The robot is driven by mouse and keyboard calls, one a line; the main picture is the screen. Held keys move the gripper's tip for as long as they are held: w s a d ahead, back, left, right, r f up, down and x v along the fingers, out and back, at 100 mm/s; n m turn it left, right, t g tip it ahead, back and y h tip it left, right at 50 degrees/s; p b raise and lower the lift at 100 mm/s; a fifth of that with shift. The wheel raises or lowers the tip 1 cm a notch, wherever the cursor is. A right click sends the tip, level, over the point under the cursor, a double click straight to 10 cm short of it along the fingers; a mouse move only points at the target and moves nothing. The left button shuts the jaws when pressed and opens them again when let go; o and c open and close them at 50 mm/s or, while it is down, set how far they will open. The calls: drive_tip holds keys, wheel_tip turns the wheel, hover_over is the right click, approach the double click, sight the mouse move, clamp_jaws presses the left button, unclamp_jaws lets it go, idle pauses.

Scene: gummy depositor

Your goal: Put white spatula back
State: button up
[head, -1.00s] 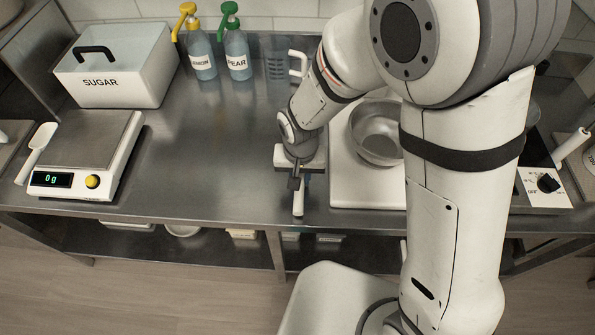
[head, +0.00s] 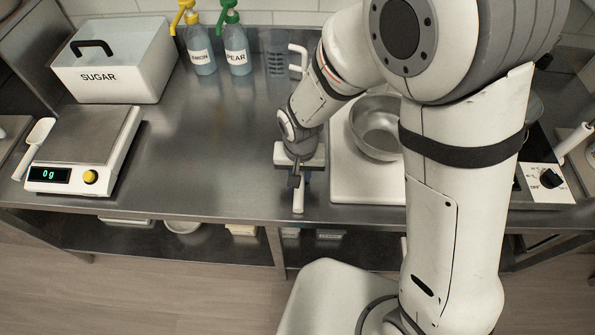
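A slim white piece (head: 298,199), which looks like the handle of the white spatula, shows just below my gripper, near the counter's front edge. The rest of it is hidden by my gripper. My gripper (head: 296,181) points down over the counter, left of the white board. Its fingers are small and dark here, and I cannot tell if they are closed on the white piece or only around it. A bluish bit shows beside the fingers.
A metal bowl (head: 376,127) sits on the white board (head: 365,190). The scale (head: 84,150), white scoop (head: 37,138), sugar box (head: 115,75), two pump bottles (head: 236,50) and a clear jug (head: 276,52) are left or behind. The middle counter is clear.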

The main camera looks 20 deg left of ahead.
drive_tip(key=o, duration=0.5)
drive_tip(key=shift+r, duration=0.1)
drive_tip(key=shift+s+r+b, duration=0.15)
drive_tip(key=shift+r+b, duration=0.3)
drive_tip(key=shift+r, duration=3.4)
